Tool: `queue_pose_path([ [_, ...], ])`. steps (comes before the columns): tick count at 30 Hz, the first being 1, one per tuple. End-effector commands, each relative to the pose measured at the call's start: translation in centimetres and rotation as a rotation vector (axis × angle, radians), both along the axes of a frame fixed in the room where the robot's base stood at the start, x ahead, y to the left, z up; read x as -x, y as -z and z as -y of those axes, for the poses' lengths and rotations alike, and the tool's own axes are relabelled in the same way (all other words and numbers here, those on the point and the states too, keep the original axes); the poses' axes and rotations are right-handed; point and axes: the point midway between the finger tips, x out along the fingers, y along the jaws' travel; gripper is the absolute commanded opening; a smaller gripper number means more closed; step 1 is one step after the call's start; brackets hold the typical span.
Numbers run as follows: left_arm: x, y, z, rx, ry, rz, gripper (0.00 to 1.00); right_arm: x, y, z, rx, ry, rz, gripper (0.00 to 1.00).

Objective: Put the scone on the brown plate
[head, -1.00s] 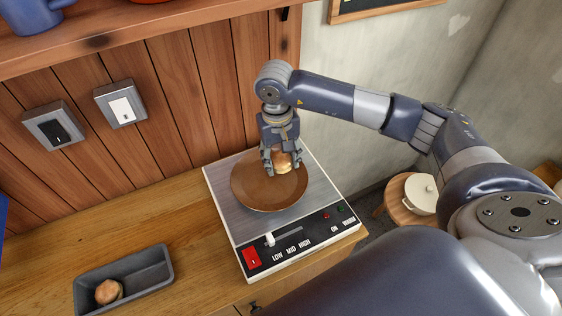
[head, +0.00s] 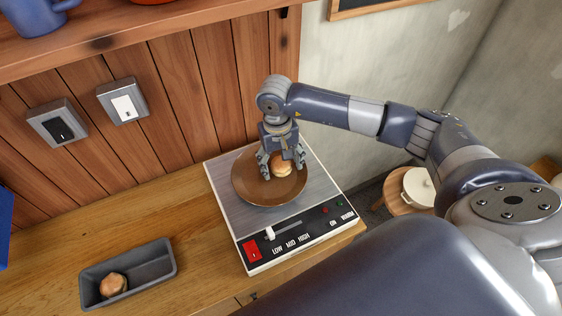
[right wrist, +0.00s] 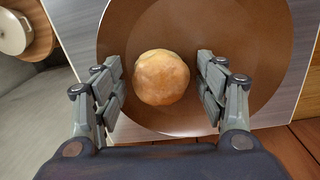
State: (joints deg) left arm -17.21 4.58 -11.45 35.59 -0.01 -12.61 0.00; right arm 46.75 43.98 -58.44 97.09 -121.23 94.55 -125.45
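A round golden-brown scone (head: 282,168) rests on the brown plate (head: 262,195), toward its back right part. The plate lies on a grey hot plate with a control panel. My right gripper (head: 282,165) is over the plate with its fingers open on either side of the scone. In the right wrist view the scone (right wrist: 161,77) lies between the fingertips (right wrist: 163,85), with a gap on both sides, and the brown plate (right wrist: 205,25) is beneath it. My left gripper is not in view.
The hot plate (head: 224,197) stands on a wooden counter (head: 60,245) against a plank wall. A dark grey tray (head: 150,262) at the lower left holds another bun-like item (head: 113,284). A white lidded pot (head: 418,188) sits on a stool at the right. A shelf overhangs above.

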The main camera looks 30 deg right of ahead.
Motion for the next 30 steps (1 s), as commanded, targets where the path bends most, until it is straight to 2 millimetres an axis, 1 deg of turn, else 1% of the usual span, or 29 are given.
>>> queue_pose_path([
  [5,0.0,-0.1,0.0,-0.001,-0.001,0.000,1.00,0.0,-0.1,0.0,0.000,0.000,0.000,0.66],
  [8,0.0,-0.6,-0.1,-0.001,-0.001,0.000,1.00,0.0,-0.5,0.0,0.000,0.000,-0.001,0.66],
  [10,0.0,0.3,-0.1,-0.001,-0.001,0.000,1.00,-0.2,-1.1,0.0,-0.001,0.000,0.006,0.66],
  [11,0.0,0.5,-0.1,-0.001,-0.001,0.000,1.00,-0.2,-1.6,-0.1,-0.001,-0.001,0.006,0.66],
  [16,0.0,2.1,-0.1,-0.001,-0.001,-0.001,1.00,-0.2,-5.2,-0.2,0.000,-0.002,0.008,0.66],
  [22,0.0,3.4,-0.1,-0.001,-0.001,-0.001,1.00,-0.2,-9.3,-0.5,0.000,0.000,0.006,0.66],
  [24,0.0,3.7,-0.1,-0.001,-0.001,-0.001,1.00,-0.2,-10.4,-0.5,0.000,0.000,0.005,0.66],
  [27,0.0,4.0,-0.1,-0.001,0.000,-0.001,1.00,-0.2,-11.4,-0.6,-0.001,0.000,0.002,0.66],
  [30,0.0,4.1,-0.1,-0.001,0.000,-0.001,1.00,-0.2,-12.0,-0.6,-0.001,0.000,0.001,0.66],
])
